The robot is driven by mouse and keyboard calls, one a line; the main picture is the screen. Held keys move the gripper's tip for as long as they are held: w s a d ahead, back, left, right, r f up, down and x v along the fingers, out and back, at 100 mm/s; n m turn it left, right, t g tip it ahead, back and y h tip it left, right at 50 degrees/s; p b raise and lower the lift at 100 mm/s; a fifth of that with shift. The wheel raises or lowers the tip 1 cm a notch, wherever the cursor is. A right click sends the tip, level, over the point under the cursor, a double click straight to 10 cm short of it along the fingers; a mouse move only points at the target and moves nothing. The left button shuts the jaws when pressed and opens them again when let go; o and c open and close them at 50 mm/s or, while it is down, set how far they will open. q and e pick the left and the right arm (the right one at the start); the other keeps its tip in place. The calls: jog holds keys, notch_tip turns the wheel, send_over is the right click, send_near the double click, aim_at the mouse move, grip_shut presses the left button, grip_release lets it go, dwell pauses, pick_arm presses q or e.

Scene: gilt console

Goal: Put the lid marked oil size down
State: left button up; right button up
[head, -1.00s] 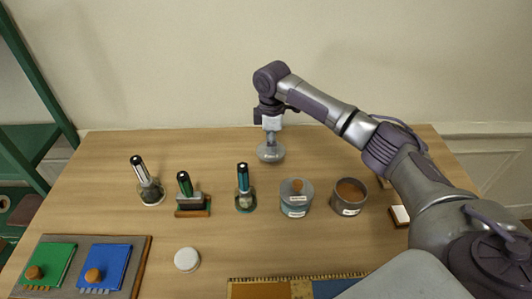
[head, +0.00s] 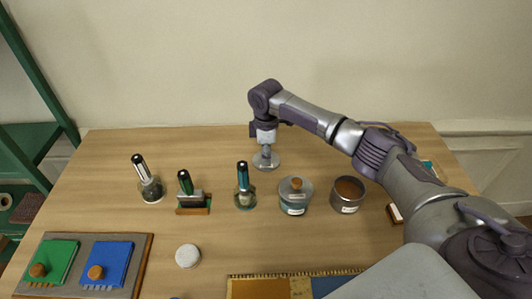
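A round grey lid (head: 267,165) is at the back middle of the table, under my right gripper (head: 265,152). The gripper points straight down and its fingers meet at the middle of the lid, hiding any knob. The lid looks level and at or very close to the table top; I cannot tell if it touches. Its marking is not readable now. An open grey tin (head: 346,202) with brown contents and a white label stands to the right. My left gripper is not in view.
A lidded tin (head: 293,200) stands left of the open tin. Several dark-handled tools (head: 243,187) stand in holders to the left. A white round piece (head: 187,256) and a tray (head: 140,270) with green and blue books are in front. Table around the lid is clear.

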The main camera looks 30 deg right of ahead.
jog(key=shift+o, duration=0.4)
notch_tip(320, 180, up, 12)
jog(key=b, duration=0.1)
jog(key=shift+r, duration=0.15)
dwell(0.6)
